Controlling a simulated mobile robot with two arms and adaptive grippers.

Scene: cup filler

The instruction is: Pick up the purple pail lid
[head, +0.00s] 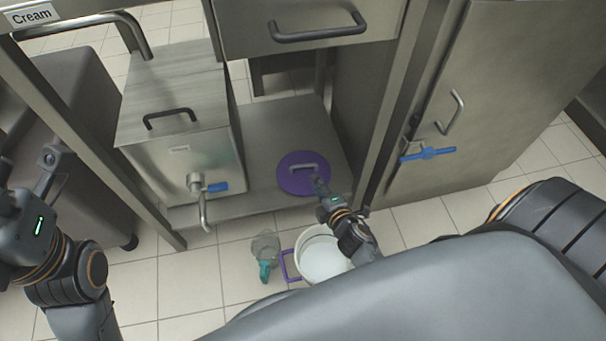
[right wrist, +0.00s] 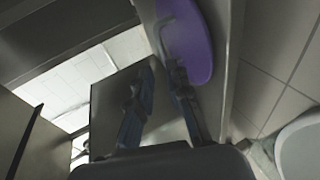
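The purple pail lid (head: 291,182) lies flat on the low metal shelf, with a grey bar handle (head: 303,167) on top. In the right wrist view the lid (right wrist: 192,45) is at the top, its handle (right wrist: 164,33) close to the fingertips. My right gripper (head: 321,186) is at the lid's right front part, near the handle. In the right wrist view its fingers (right wrist: 162,72) are apart, with nothing clearly held between them. The far finger partly overlaps the handle's lower end; contact is unclear. My left gripper (head: 32,166) is at the left edge, away from the lid.
A white pail (head: 318,262) with a purple handle stands on the floor before the shelf. A clear bottle with a teal part (head: 265,250) is beside it. A metal tank with a blue tap (head: 217,187) stands left of the lid. A drawer (head: 318,34) overhangs the shelf.

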